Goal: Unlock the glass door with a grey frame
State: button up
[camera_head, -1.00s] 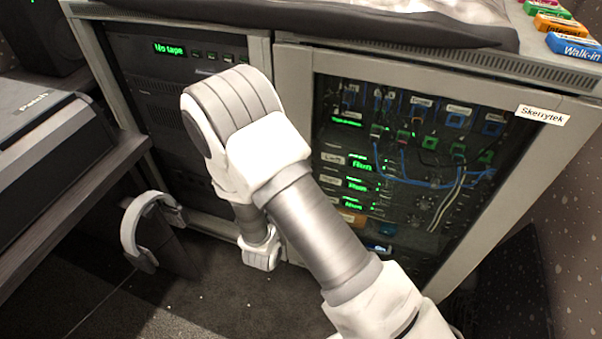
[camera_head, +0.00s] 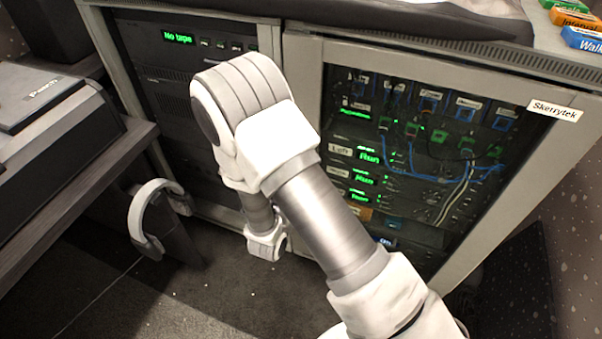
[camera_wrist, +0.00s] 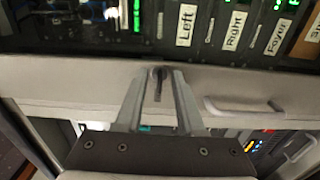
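The glass door's grey frame (camera_head: 302,110) closes the right-hand rack, which has a Skerrytek label. Lit units and blue cables show through its glass (camera_head: 440,140). In the wrist view the grey frame (camera_wrist: 70,85) crosses the picture with a small dark key (camera_wrist: 159,82) at a lock and a grey handle (camera_wrist: 243,106) to its right. My gripper (camera_wrist: 159,74) is open, with one finger on each side of the key and gaps visible. Contact with the frame cannot be told. In the head view my arm hides the lock, key and fingers.
A second rack (camera_head: 180,90) with a "No tape" display stands on the left. Coloured labelled blocks (camera_head: 580,38) sit on the rack top.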

jog(key=p+v, duration=0.3)
jog(key=v, duration=1.4)
jog(key=shift+s, duration=0.15)
jog(key=shift+r, duration=0.1)
